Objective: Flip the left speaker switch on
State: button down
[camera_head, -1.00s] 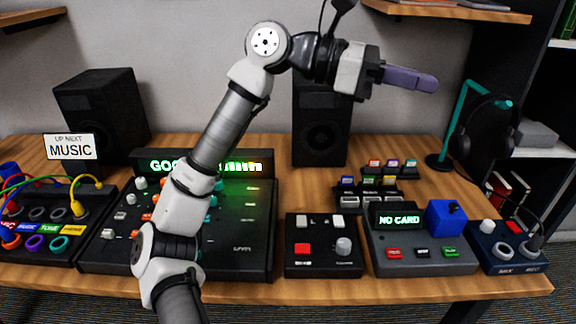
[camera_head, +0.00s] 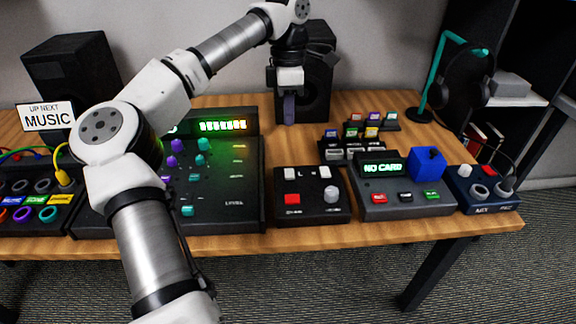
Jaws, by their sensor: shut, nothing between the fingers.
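A black switch box (camera_head: 311,213) sits near the table's front edge. It has a left white switch (camera_head: 290,173) and a right white switch (camera_head: 325,172) at its back, with a red button and a grey knob in front. Whether either switch is on cannot be told. My gripper (camera_head: 289,120) is shut and empty, its purple fingers pointing down. In the picture it is above the left switch and in front of the right speaker (camera_head: 318,85), apart from the box. The left speaker (camera_head: 72,75) stands at the back left.
A mixer (camera_head: 240,185) lies left of the box, partly hidden by my arm. A card reader (camera_head: 400,195) with a blue block (camera_head: 428,162) stands close on the right. A small cartridge rack (camera_head: 352,152) is behind it. Bare table (camera_head: 268,150) shows behind the box.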

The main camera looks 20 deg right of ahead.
aim_at(290, 176)
jog(key=f, duration=0.4)
jog(key=s+f, duration=0.1)
jog(key=f, duration=0.9)
jog(key=shift+s+a+p, duration=0.2)
jog(key=shift+s+p, duration=0.15)
jog(key=shift+a+f+t+b, duration=0.1)
jog(key=shift+f+t+b, duration=0.3)
jog(key=shift+b, duration=0.45)
jog(key=shift+s+r, duration=0.1)
jog(key=shift+r, duration=0.15)
jog(key=shift+f, duration=0.1)
